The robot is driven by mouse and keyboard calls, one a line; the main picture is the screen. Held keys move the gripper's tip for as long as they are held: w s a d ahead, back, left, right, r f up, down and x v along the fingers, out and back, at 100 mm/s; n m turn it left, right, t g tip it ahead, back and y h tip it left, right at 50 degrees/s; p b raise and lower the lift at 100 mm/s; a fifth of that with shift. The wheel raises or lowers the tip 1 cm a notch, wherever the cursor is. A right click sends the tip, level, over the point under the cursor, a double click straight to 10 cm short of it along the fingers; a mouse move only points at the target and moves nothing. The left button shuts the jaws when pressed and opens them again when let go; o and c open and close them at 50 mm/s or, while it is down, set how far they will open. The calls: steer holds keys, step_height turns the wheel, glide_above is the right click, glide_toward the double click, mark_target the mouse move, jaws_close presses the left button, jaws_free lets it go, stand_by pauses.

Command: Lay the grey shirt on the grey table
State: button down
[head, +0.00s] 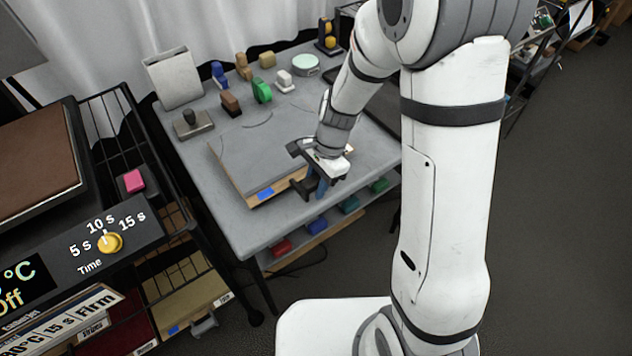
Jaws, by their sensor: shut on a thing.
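The grey table (222,226) stands in the middle of the head view. The gripper is shut, apparently on this front edge. A blue part shows between the fingers, and I cannot tell what it is. The gripper and wrist hide the piece's right corner.
Small coloured stamps and blocks (262,90), a grey upright holder (174,78) and a round pale tin (306,65) stand at the table's back. A black rack with a pink block (133,181) and a press with a timer knob (110,243) stand left. Coloured items lie on the shelf below.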

steer(key=shift+f+b, duration=0.65)
steer(key=shift+f, duration=0.3)
steer(key=c, duration=1)
jaws_free()
steer(key=shift+c, duration=0.2)
